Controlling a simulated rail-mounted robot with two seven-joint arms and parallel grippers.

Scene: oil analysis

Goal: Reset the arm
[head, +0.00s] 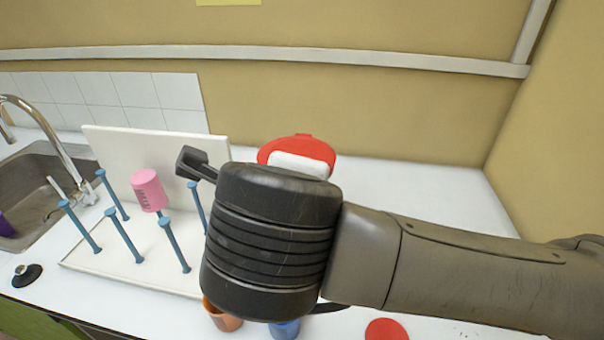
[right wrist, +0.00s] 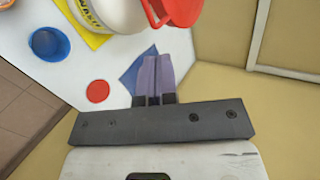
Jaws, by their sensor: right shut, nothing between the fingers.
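My right arm (head: 450,262) comes in from the right in the head view and reaches across the middle of the counter. Its dark rounded joint (head: 270,240) hides part of the counter, and its gripper jaws cannot be made out there. In the right wrist view my right gripper (right wrist: 153,80) is shut and empty, its two fingers together above the white counter near the wall. My left gripper is in neither view.
A rack (head: 135,262) with blue pegs holds a pink cup (head: 149,190). An orange cup (head: 222,318), blue cup (head: 286,330) and red disc (head: 386,330) are near the front. A red-lidded container (head: 300,150) stands behind my arm. A sink (head: 40,190) is left.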

